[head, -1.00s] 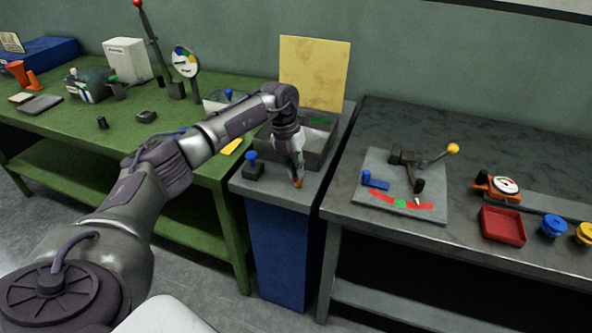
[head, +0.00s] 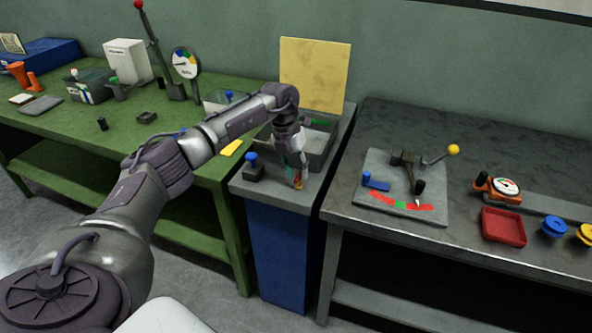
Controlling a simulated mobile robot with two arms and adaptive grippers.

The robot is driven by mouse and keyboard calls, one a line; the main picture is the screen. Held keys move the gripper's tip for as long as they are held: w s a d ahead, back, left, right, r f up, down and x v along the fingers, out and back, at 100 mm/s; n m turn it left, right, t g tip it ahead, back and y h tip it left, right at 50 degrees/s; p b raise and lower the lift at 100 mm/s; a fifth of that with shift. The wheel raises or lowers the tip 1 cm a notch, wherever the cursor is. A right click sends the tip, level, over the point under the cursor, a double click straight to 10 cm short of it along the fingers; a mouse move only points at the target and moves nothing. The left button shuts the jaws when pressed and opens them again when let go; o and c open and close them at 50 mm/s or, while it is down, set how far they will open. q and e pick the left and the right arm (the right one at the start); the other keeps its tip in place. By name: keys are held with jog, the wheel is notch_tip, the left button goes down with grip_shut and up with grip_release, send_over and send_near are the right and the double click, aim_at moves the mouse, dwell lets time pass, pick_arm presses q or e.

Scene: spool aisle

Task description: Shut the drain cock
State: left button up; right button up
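My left gripper (head: 297,178) points down at the front wall of a grey basin (head: 322,160) on a blue cabinet (head: 277,255). A small orange-brown piece (head: 298,186) shows at its fingertips; it may be part of the drain cock, but I cannot tell. The fingers are small and overlap, so I cannot tell whether they are open, shut or touching it. A small dark block with a blue knob (head: 252,159) stands left of the gripper, apart from it. My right gripper is not in view.
A yellow panel (head: 314,72) stands behind the basin. A green bench (head: 75,125) with several items is on the left. On the right, a dark bench (head: 470,140) bears a plate with a yellow-knobbed lever (head: 453,150) and a red tray (head: 502,228).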

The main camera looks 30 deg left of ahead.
pick_arm(q)
notch_tip(320, 180, up, 12)
jog(key=a, duration=0.2)
jog(key=shift+s+a+f, duration=0.15)
jog(key=shift+s, duration=0.1)
dwell(0.4)
